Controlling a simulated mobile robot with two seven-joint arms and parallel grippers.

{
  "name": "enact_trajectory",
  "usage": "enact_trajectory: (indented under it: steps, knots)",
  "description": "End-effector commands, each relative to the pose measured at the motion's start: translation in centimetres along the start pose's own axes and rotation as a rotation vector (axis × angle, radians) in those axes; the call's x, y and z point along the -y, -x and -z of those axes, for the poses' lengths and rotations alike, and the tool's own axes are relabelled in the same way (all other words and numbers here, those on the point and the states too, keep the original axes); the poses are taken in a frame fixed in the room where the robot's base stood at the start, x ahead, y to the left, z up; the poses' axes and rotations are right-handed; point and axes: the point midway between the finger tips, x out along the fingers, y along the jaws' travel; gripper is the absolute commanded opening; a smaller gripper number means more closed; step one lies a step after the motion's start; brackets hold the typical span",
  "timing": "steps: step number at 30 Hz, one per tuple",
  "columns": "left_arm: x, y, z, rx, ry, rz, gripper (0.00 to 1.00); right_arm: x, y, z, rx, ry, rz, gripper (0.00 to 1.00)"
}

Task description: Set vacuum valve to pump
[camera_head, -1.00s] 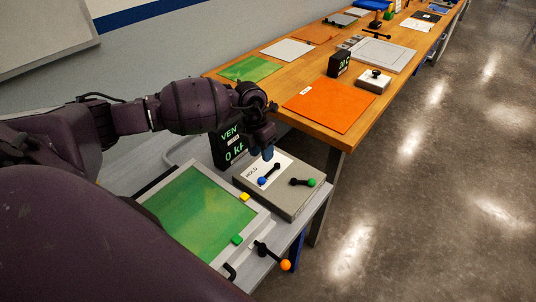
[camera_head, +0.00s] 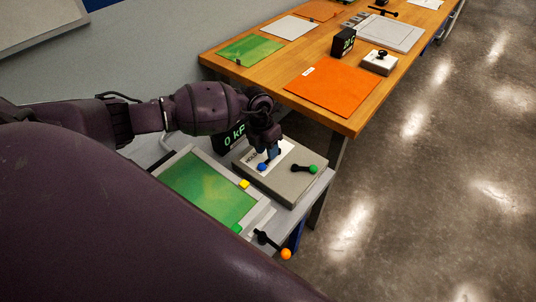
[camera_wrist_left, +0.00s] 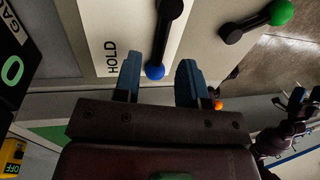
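The valve panel (camera_head: 285,180) is a grey box with a white label strip reading HOLD. On the strip is a black lever with a blue knob (camera_head: 262,167); it also shows in the left wrist view (camera_wrist_left: 155,71). My left gripper (camera_head: 271,153) is over this lever. In the left wrist view its two blue fingers (camera_wrist_left: 160,80) are open, one on each side of the blue knob, with gaps beside it. Dark parts at that view's right edge look like my right arm and gripper (camera_wrist_left: 297,98), too small to read.
A second lever with a green knob (camera_head: 314,169) sits right of the blue one on the panel. A dark gauge display (camera_head: 234,141) stands behind. A green-surfaced tray (camera_head: 205,190) and an orange-knobbed lever (camera_head: 285,254) are nearer. A wooden table (camera_head: 350,122) lies beyond.

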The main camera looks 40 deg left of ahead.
Motion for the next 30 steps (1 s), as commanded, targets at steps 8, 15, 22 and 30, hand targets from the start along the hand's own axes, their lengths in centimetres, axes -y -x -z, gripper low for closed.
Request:
enact_trajectory:
  steps: [8, 15, 22, 30]
  knots:
    - [0.0, -2.3, 0.0, 0.000, 0.000, 0.000, 0.38, 0.0, 0.2, -0.3, 0.005, -0.002, -0.001, 1.00]
    - [0.0, -2.5, 0.0, 0.001, 0.000, 0.000, 0.38, 0.1, 0.2, -0.3, 0.003, -0.007, -0.001, 1.00]
    - [0.0, -2.5, 0.0, 0.001, 0.000, 0.000, 0.15, 0.2, 0.1, -0.1, 0.001, -0.007, -0.001, 1.00]
    - [0.0, -2.5, 0.0, 0.001, 0.000, 0.000, 0.00, 0.2, -0.1, 0.3, -0.008, -0.006, 0.001, 1.00]
